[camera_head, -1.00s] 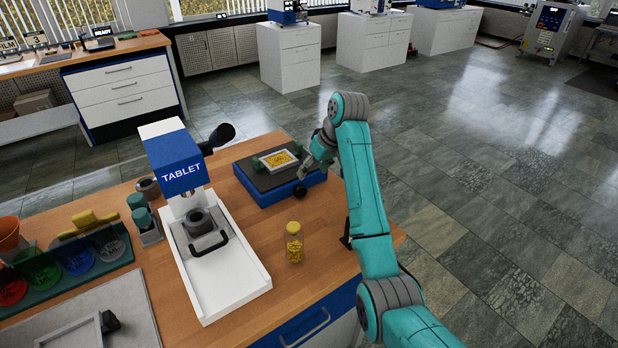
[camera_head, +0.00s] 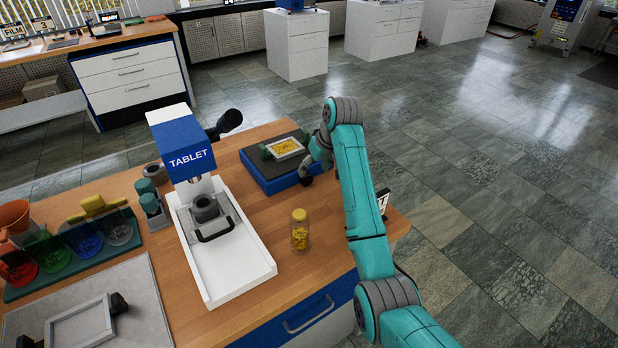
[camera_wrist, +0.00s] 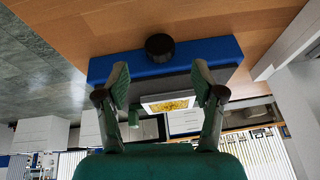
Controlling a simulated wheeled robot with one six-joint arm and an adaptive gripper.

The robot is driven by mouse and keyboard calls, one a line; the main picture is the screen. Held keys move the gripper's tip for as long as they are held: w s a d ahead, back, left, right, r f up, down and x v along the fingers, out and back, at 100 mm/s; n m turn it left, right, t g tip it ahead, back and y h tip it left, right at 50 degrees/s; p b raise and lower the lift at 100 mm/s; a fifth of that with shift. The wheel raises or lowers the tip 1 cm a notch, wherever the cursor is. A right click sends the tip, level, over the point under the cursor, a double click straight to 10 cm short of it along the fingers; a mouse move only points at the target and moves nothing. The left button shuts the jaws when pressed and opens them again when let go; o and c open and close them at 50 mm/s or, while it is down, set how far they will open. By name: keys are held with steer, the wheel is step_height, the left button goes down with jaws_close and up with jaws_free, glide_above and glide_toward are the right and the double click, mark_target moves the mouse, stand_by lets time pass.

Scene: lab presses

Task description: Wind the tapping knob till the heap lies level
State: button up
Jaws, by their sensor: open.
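The tapping unit is a blue base (camera_head: 283,180) with a dark top, at the bench's far edge in the head view. On it lies a white frame (camera_wrist: 143,99) holding a yellow heap (camera_head: 285,147). The heap also shows in the wrist view (camera_wrist: 170,105); I cannot tell whether it lies level. The black round knob (camera_wrist: 160,46) sticks out from the base's front face, and in the head view (camera_head: 306,181) it is just below my gripper. My gripper (camera_wrist: 160,82) is open and empty, its fingers spread over the unit, with the knob beyond the tips, apart from them.
A white and blue tablet press (camera_head: 188,152) stands left of the unit. A glass jar (camera_head: 300,232) of yellow pieces stands in front of it. Coloured bins (camera_head: 75,250) and a grey tray (camera_head: 135,290) are at the left. A small sign (camera_head: 383,200) stands behind my arm.

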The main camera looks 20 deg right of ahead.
mark_target(308, 179)
steer(key=x, duration=0.6)
steer(key=shift+w+a+f, duration=0.1)
steer(key=shift+w+f, duration=0.05)
steer(key=shift+f, duration=0.2)
steer(key=c, duration=1.1)
steer(key=shift+y, duration=0.8)
steer(key=shift+c, duration=0.2)
